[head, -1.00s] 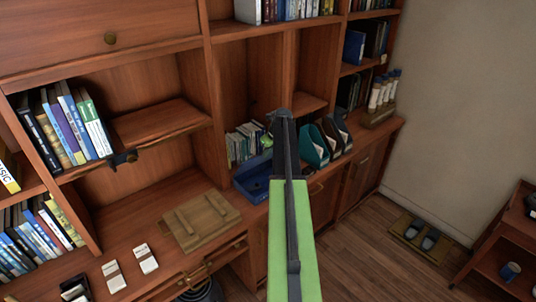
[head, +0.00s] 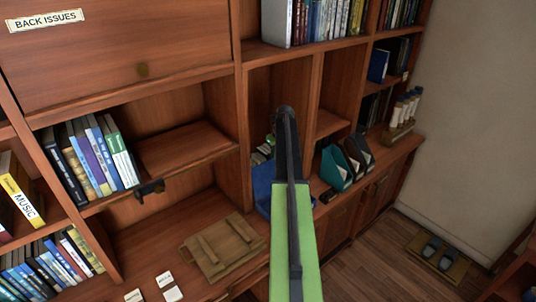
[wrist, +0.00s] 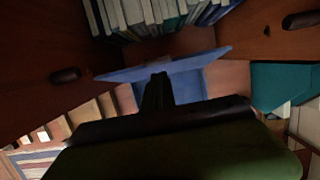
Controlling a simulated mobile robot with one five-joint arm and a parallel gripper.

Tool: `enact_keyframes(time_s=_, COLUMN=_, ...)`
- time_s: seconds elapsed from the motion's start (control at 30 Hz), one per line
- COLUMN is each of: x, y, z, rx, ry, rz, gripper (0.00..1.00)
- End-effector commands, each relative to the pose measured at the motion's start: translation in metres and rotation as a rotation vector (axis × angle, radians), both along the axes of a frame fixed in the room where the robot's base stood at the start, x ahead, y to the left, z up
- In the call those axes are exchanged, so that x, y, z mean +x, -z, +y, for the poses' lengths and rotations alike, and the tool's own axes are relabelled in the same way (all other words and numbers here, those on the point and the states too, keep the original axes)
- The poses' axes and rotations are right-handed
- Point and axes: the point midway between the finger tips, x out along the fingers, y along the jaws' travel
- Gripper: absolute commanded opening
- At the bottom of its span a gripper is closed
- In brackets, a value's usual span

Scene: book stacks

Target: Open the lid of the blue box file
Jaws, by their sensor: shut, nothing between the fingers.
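The blue box file (head: 262,180) stands on the cabinet ledge in the head view, partly hidden behind my arm. In the wrist view its lid (wrist: 212,60) shows as a thin, slanted blue panel, apparently raised at an angle, with more blue surface (wrist: 188,88) below it. How far the lid is open I cannot tell. My gripper (wrist: 158,85) is shut and empty, close in front of the blue panel; contact is unclear.
Several books (wrist: 150,15) stand behind the box. Teal and dark magazine holders (head: 335,167) stand to its right. Shelf uprights close in on both sides; the floor at right is partly clear.

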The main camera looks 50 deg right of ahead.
Motion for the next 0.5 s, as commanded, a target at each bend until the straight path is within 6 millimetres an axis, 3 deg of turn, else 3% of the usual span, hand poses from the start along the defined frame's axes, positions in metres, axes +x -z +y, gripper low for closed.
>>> enact_keyframes(time_s=0.3, x=0.024, y=0.003, z=-0.002, rx=0.000, ry=-0.007, rz=0.000, gripper=0.00)
enact_keyframes(time_s=0.5, x=0.030, y=0.003, z=-0.001, rx=0.000, ry=-0.008, rz=0.000, gripper=0.00)
